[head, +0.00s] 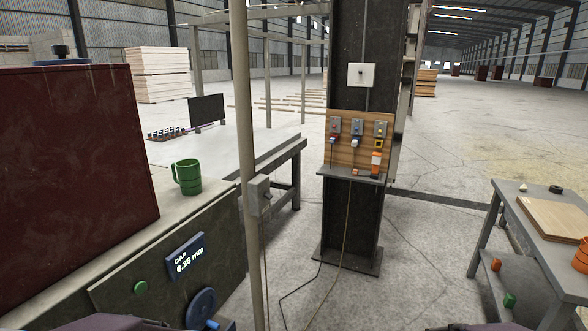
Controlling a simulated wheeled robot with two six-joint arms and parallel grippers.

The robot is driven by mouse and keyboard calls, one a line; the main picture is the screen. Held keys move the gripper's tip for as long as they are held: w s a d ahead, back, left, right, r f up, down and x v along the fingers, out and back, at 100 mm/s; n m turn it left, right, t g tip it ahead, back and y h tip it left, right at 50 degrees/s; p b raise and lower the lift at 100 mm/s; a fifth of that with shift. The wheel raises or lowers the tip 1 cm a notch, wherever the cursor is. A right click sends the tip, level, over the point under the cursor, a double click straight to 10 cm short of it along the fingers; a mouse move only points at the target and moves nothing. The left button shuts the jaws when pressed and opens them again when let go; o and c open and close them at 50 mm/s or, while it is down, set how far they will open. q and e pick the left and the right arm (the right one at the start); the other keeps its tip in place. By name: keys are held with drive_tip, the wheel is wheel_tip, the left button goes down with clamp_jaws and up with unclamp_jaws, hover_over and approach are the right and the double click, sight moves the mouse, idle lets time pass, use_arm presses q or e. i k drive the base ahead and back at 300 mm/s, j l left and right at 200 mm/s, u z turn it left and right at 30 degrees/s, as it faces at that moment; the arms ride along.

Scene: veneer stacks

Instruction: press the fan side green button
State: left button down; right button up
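A round green button (140,288) sits on the dark front panel of the machine at the lower left. It is left of a small display (186,256) reading "GAP 0.35 mm". No fan can be made out, so I cannot tell whether this button is on a fan side. Only dark parts of my arms show along the bottom edge; neither gripper's fingers are in view, and nothing of mine is seen touching the button.
A grey pole (243,110) with a grey box (258,195) stands right of the machine. A green mug (187,177) stands on the ledge beside a large dark red block (70,165). A column holds a wooden switch board (345,151).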

sight(140, 288)
drive_tip(key=u, duration=1.25)
drive_tip(key=j, duration=0.1)
